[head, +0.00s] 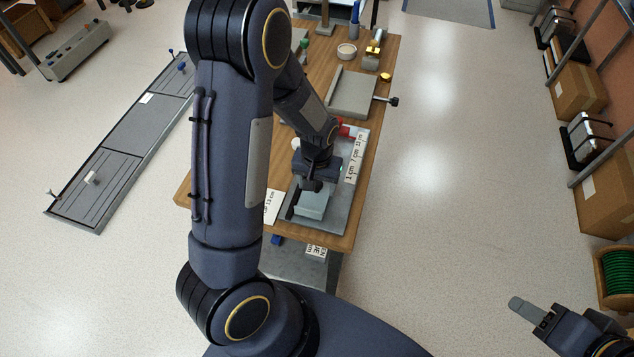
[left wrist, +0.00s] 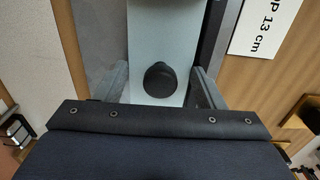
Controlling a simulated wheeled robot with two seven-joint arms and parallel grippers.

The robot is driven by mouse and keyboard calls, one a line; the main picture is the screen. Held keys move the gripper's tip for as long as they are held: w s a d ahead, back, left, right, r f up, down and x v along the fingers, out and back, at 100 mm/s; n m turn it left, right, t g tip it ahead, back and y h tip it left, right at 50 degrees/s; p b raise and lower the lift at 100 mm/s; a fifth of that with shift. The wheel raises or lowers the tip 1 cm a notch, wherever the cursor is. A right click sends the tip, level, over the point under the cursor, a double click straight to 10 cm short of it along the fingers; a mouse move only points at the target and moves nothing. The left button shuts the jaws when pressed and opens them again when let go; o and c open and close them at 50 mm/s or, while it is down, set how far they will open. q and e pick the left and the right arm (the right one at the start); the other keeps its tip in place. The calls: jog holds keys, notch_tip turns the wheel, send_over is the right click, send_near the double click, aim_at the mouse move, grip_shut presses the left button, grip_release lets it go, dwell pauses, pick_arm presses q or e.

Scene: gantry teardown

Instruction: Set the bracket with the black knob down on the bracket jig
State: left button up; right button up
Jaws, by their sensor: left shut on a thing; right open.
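The bracket (head: 312,206) is a pale grey-green piece at the near end of the workbench. In the left wrist view the bracket (left wrist: 150,22) carries a round black knob (left wrist: 160,80). My left gripper (head: 312,186) is shut on the bracket, with one finger on each side of the knob. A grey plate (head: 328,222), apparently the bracket jig, lies under the bracket. I cannot tell whether they touch; my arm and gripper hide part of the plate. My right gripper (head: 532,318) is open and empty at the lower right, away from the bench.
The wooden bench (head: 341,241) has white measurement labels (head: 356,155) near the plate. A red part (head: 344,130) sits just beyond my gripper. A grey tray (head: 352,93) and small parts stand farther back. Shelves with boxes (head: 606,205) line the right; the floor between is clear.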

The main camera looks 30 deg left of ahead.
pick_arm(q)
jog(key=shift+f, duration=0.1)
dwell(0.3)
jog(key=o, duration=1.6)
jog(key=shift+c, duration=0.2)
jog(key=shift+s, duration=0.1)
notch_tip(320, 180, up, 8)
jog(key=shift+f, duration=0.25)
jog(key=shift+r, duration=0.25)
